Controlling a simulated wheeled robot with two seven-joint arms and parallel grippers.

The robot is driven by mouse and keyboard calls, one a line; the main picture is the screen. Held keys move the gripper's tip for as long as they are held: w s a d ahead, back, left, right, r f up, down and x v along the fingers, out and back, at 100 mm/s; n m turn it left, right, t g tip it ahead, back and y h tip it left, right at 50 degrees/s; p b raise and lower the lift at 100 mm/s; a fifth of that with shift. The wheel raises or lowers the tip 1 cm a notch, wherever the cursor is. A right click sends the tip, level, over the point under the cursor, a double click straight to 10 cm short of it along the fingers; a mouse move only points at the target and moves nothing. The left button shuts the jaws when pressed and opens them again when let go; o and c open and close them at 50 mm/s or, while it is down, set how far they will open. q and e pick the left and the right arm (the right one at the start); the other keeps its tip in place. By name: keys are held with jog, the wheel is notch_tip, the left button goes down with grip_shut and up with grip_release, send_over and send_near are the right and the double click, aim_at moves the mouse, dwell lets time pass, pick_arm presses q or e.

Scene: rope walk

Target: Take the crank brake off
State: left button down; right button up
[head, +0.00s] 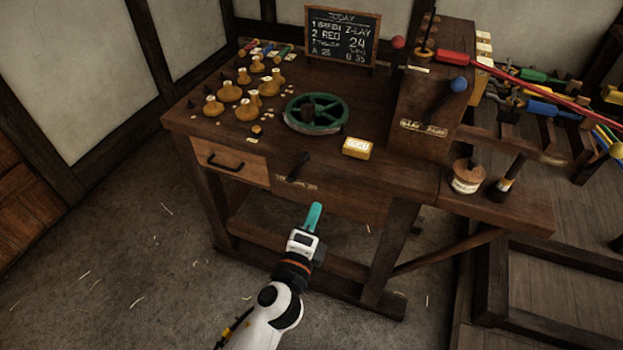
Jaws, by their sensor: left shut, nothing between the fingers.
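My left gripper (313,214) is shut and empty, with teal fingertips. It is in front of the wooden bench, below its front edge and apart from it. A black-handled lever (299,166) stands at the bench's front edge above a small label plate. A wooden headstock box (425,105) on the right of the bench carries a blue-knobbed lever (458,85) and a red-knobbed lever (398,42). The labels are too small to read, so I cannot tell which lever is the crank brake. My right gripper is not in view.
The bench (375,185) holds a green handwheel (316,113), a yellow box (357,147), several wooden tops (247,108) and a chalkboard (341,38). A jar (467,177) and a brush (508,180) stand on the right shelf. Floor left of the bench is clear.

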aim_at(298, 166)
pick_arm(q)
jog(key=shift+r, duration=0.15)
jog(key=w, duration=0.4)
jog(key=w+p, duration=0.1)
jog(key=w, duration=0.2)
jog(key=w+a, duration=0.1)
jog(key=w, duration=0.3)
jog(key=shift+w+a+r+p, duration=0.1)
jog(key=shift+w+r+p, duration=0.2)
jog(key=shift+r, duration=0.1)
jog(key=shift+r, duration=0.1)
